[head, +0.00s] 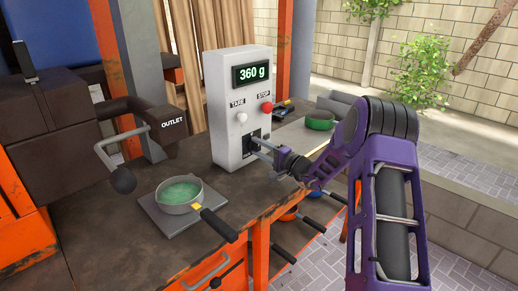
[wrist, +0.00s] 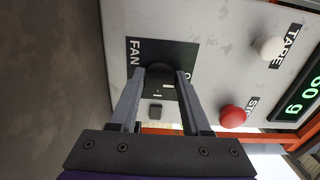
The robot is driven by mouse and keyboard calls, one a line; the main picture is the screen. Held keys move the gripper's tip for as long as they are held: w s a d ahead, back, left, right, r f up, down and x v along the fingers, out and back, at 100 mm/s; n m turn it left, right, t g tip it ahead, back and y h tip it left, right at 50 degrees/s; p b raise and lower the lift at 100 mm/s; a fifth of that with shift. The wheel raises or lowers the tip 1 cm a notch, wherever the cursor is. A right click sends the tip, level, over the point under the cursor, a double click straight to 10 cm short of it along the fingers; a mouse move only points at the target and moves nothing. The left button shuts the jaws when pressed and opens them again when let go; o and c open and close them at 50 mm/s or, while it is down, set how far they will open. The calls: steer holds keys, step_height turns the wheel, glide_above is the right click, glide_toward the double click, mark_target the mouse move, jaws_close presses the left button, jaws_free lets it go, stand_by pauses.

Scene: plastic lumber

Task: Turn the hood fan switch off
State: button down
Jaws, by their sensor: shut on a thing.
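The hood fan switch is a dark knob (wrist: 160,80) on a black plate marked FAN (wrist: 136,52), low on the face of a white control box (head: 225,110). The plate also shows in the head view, partly behind my fingers. My gripper (wrist: 160,76) has its two grey fingers on either side of the knob, shut on it. In the head view my gripper (head: 256,145) reaches the box from the right. A second label on the plate is partly covered by a finger, so I cannot read the switch position.
Above the plate are a red STOP button (head: 267,107), a white TARE button (head: 241,118) and a display (head: 252,75) reading 360 g. A pan of green material (head: 180,193) sits on a plate on the bench (head: 135,240). An OUTLET machine (head: 95,150) stands left.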

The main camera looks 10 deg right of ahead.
stand_by(0.4)
steer(key=shift+c, duration=1.8)
jaws_free()
steer(key=v, duration=1.7)
steer(key=shift+s+d, duration=0.15)
steer(key=shift+s, duration=0.05)
